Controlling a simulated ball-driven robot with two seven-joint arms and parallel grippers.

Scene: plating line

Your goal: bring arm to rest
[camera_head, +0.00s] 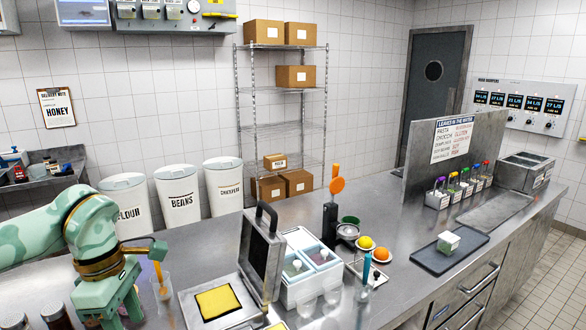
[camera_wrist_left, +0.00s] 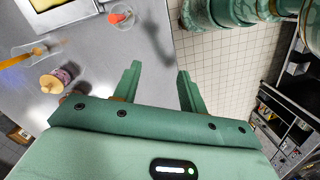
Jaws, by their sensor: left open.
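My left arm (camera_head: 75,232), pale green with a bronze-coloured joint, reaches in from the left over the near left part of the steel counter (camera_head: 390,275). In the left wrist view my left gripper (camera_wrist_left: 158,76) has its two green fingers spread apart with nothing between them. The fingers point past the counter edge, with tiled floor below on the right. In the head view the left gripper is partly cut off by the bottom edge. My right gripper is in neither view.
Close to the left hand stand a clear cup (camera_head: 162,288) with an orange-handled tool and dark jars (camera_head: 57,316). A press with a raised lid (camera_head: 262,255) stands to the right. In the wrist view a wooden-topped jar (camera_wrist_left: 56,82) is left of the fingers.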

